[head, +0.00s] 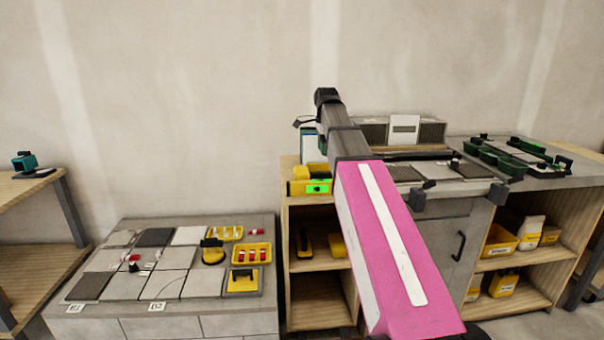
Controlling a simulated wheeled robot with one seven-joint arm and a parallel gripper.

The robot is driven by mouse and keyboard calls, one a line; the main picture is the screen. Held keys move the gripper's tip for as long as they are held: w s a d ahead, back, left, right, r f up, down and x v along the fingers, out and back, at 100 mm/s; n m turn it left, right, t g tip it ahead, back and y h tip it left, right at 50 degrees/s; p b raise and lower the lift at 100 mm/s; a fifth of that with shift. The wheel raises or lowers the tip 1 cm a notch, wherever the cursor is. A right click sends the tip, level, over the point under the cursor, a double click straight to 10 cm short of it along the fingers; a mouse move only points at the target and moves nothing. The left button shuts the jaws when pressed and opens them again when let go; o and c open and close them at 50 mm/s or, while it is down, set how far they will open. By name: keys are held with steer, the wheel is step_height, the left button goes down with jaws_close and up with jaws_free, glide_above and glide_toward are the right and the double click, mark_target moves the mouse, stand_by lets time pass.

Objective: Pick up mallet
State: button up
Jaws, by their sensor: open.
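I cannot make out a mallet for certain in the head view. A yellow tool with a black top (212,251) lies on the tiled block, but its kind is too small to tell. My arm stretches up across the middle of the view and hides part of the cabinet and bench. My gripper (304,122) shows only as a small dark part beside the arm's far end, high above the block and cabinet. It is open, and I see nothing held. Its fingertips are mostly hidden.
The tiled block (85,327) holds yellow trays of red and white pieces (251,254) and a yellow float (243,281). A wooden cabinet (318,264) stands beside it, bearing a yellow device with a green display (318,188). A grey bench (465,213) stands right; a wooden shelf (38,264) stands left.

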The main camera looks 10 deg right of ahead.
mark_target(323, 172)
steer(key=shift+s+a+f, duration=0.1)
steer(key=shift+a+f, duration=0.05)
steer(key=shift+f, duration=5.2)
jaws_close()
